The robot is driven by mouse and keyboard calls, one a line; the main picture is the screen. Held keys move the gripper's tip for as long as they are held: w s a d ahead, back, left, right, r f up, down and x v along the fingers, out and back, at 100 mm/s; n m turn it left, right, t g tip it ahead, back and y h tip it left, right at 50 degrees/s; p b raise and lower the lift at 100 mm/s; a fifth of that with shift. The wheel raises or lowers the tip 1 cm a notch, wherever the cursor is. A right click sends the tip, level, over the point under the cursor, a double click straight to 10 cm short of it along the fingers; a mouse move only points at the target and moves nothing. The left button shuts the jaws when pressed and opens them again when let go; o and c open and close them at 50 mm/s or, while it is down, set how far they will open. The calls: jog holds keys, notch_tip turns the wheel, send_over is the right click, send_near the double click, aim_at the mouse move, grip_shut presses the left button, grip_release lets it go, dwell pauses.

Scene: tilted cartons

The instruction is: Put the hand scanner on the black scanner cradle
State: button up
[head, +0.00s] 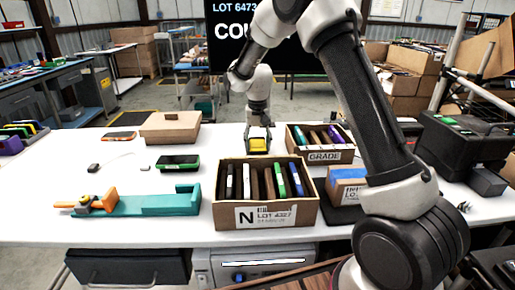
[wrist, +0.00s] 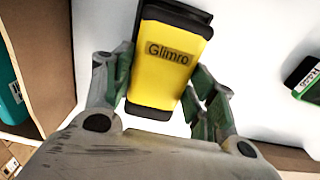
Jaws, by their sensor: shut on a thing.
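My gripper (head: 258,138) is shut on a yellow device (head: 258,146) with black ends, above the table behind the front carton. In the wrist view the device (wrist: 172,62) is labelled "Glimro", and the fingers (wrist: 160,88) sit on its two sides. It may be the hand scanner; its shape does not settle this. I cannot pick out the black scanner cradle for certain; a small black object (head: 93,168) lies at the table's left.
A front carton (head: 278,217) marked N holds several slabs. A GRADE carton (head: 325,156) stands behind right. A teal fixture (head: 170,204) lies front left. A dark machine (head: 460,145) stands far right.

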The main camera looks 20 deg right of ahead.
aim_at(258, 143)
jog(key=shift+f, duration=1)
jog(key=o, duration=0.9)
jog(key=shift+f, duration=0.1)
notch_tip(258, 143, up, 12)
jog(key=s+d+r+t, duration=0.1)
jog(key=s+d+r, duration=0.5)
jog(key=s+r, duration=0.3)
jog(key=s+d+t, duration=0.1)
jog(key=s+d, duration=0.2)
jog(key=s, duration=0.6)
jog(key=s+d+r+n+t, duration=0.1)
jog(key=s+d, duration=0.2)
jog(key=s, duration=0.7)
jog(key=s+d+n+t, duration=0.1)
jog(key=s+d, duration=0.2)
jog(key=s, duration=0.7)
jog(key=shift+r, duration=0.15)
